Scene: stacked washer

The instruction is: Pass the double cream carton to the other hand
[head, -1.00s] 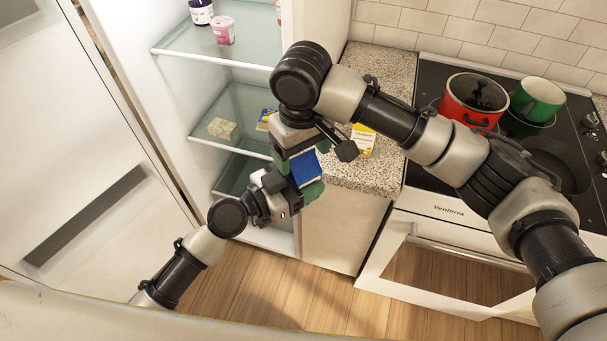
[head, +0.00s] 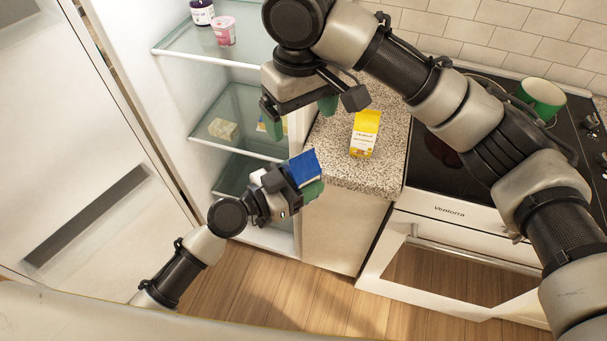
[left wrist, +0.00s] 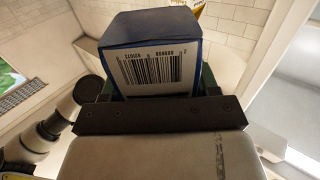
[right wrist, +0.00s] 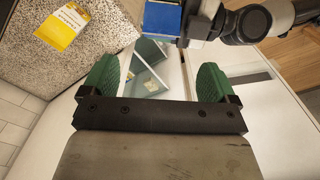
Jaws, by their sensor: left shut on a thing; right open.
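The blue double cream carton (head: 304,168) is held in my left gripper (head: 297,186), in front of the fridge and beside the counter's front edge. In the left wrist view the carton (left wrist: 152,56) sits tilted between the fingers, its white barcode panel facing the camera. My right gripper (head: 301,116) is open and empty, above and apart from the carton. In the right wrist view its two green fingers (right wrist: 156,84) stand wide apart, and the blue carton (right wrist: 161,19) shows beyond them at the top.
A yellow carton (head: 365,134) stands on the speckled counter (head: 390,165). The open fridge's glass shelves (head: 240,110) hold a pale block (head: 223,129), a pink pot (head: 224,31) and a dark jar (head: 202,12). A green pot (head: 541,96) stands on the stove (head: 432,155).

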